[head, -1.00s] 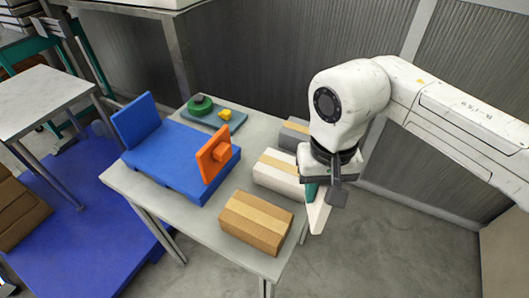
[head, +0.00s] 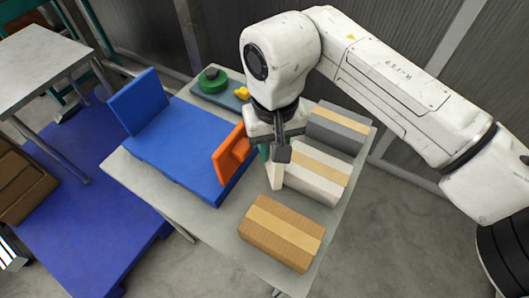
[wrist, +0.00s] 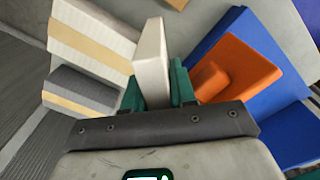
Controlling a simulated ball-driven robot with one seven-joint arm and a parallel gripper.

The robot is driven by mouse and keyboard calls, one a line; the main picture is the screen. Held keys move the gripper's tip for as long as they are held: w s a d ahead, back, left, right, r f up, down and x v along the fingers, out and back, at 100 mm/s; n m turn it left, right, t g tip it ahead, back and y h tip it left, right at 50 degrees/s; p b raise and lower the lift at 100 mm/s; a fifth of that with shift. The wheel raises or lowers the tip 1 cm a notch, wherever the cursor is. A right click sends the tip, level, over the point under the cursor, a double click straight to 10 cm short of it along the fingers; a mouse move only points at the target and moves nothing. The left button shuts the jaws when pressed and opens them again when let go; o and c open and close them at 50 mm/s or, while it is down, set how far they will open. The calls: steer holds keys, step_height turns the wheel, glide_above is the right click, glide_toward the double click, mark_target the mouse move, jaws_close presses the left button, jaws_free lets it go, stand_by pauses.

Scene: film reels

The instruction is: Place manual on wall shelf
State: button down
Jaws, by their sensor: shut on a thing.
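My gripper (head: 272,156) is shut on a thin cream slab, which looks like the manual (head: 275,175). The slab points down, on edge, between the teal fingers. In the wrist view the manual (wrist: 152,60) sticks out past the fingertips of my gripper (wrist: 156,90). The slab is over the table, between an orange block and a white box. I cannot tell whether its lower end touches the table. I cannot make out a wall shelf in these views.
The grey table (head: 225,232) holds a blue base (head: 178,150) with an upright blue panel (head: 139,101) and the orange block (head: 231,153). White (head: 318,175), grey (head: 338,128) and brown (head: 281,232) boxes stand to the right. A tray (head: 221,92) with green and yellow items lies behind.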

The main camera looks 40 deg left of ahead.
steer(key=shift+f, duration=2.85)
steer(key=shift+f, duration=0.15)
steer(key=c, duration=0.9)
jaws_free()
step_height(320, 180, up, 12)
steer(key=shift+r+b, duration=0.15)
steer(key=shift+b, duration=0.2)
